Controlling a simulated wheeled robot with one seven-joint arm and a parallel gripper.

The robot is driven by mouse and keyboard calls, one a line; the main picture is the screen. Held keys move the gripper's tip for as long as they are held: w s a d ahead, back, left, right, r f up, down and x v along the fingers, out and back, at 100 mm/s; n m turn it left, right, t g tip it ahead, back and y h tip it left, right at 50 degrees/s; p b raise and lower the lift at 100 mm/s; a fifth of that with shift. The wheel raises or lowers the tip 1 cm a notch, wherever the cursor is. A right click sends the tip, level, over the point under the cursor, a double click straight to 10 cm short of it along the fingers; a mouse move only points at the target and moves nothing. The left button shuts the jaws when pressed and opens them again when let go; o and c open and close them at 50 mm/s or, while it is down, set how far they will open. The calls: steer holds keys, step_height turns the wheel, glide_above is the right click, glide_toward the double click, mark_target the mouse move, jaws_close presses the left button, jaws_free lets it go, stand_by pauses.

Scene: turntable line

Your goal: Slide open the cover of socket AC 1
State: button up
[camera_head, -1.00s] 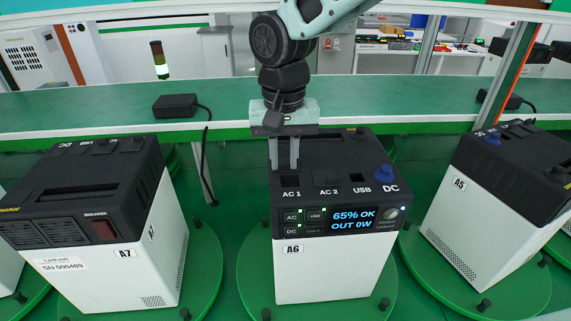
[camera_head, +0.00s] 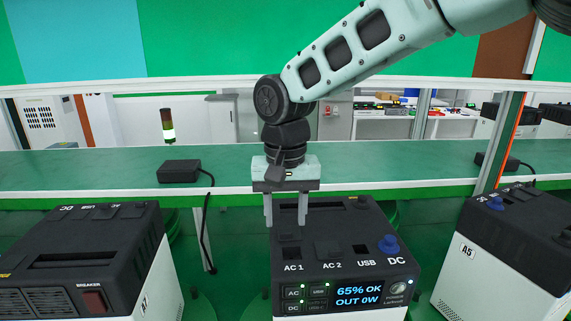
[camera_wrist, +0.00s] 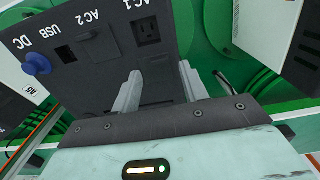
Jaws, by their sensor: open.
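Power unit A6 (camera_head: 345,275) stands in front of me, with its black top and lit screen. Socket AC 1 (camera_head: 291,254) is uncovered; its outlet slots show in the wrist view (camera_wrist: 147,30). A dark square plate, seemingly its cover (camera_wrist: 155,84), lies behind the socket, between my fingers in that view. AC 2 (camera_head: 328,249) has a dark cover on it. My gripper (camera_head: 285,224) is open and empty, pointing down over the rear of the unit's top, behind AC 1. Whether the fingertips touch the top cannot be told.
The USB port (camera_head: 361,250) and the blue DC plug (camera_head: 388,244) lie right of AC 2. Unit A7 (camera_head: 80,255) stands left and unit A5 (camera_head: 520,245) right, with gaps between. A green bench (camera_head: 400,165) with a black adapter (camera_head: 180,171) runs behind.

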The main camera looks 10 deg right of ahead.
mark_target(286, 237)
step_height(286, 237, up, 15)
steer(key=b, duration=0.2)
stand_by(0.3)
steer(key=s+d+f+n+b, duration=0.2)
steer(key=s+d+f+n, duration=0.2)
steer(key=s+f, duration=0.8)
steer(key=s+d+f+n+b, duration=0.2)
steer(key=s+d+f+n, duration=0.2)
steer(key=s+f, duration=0.8)
step_height(286, 237, down, 3)
steer(key=shift+d+r+y+b, duration=0.2)
steer(key=shift+d+y+b, duration=0.15)
steer(key=shift+d, duration=0.25)
stand_by(1.9)
